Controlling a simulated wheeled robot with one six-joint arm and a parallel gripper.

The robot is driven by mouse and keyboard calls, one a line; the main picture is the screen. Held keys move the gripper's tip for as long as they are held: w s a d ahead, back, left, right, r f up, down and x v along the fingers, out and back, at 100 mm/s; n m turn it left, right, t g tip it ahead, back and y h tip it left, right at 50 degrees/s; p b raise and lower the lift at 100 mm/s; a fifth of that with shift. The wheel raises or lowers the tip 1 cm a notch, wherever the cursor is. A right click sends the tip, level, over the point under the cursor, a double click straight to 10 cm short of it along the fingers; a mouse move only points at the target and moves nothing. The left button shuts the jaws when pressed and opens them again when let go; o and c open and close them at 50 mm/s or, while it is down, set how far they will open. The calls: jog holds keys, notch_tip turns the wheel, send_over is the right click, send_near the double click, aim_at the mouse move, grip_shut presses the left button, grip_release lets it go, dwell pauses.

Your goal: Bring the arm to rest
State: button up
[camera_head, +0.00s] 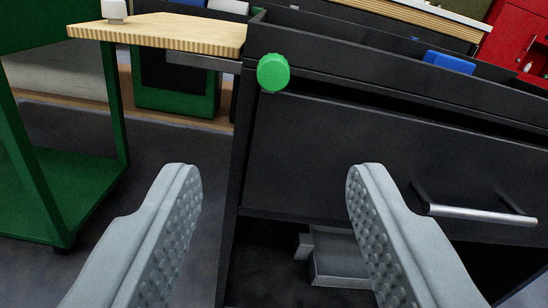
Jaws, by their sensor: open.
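My gripper (274,190) is open, with its two grey, dimpled fingers wide apart and nothing between them. It points toward the front of a black cabinet (320,160). A green round knob or button (273,72) on the cabinet's upper left corner shows above and between the fingertips. A silver bar handle (478,213) on the cabinet front is right of the right finger. I see no contact between the fingers and anything else.
A wooden tabletop (165,33) with a small white object (114,10) is at upper left. A green frame (75,180) stands at left. A blue item (449,62) lies in the cabinet top, a grey box (338,258) below. Grey floor (180,140) is open between.

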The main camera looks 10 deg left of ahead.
jog(key=w+a+r+m+t+h, duration=0.1)
jog(key=a+r+h, duration=0.4)
jog(key=r, duration=0.9)
jog(key=w+a+r+m+h, duration=0.15)
jog(key=a+r, duration=0.45)
jog(key=r, duration=0.7)
jog(key=s+a+r+m, duration=0.2)
jog(key=s+a+r, duration=0.5)
jog(key=s, duration=0.3)
jog(key=s+a+r+m, duration=0.1)
jog(key=s+a+r, duration=0.7)
jog(key=s, duration=0.3)
jog(key=shift+a+m+g, duration=0.3)
jog(key=shift+m, duration=0.05)
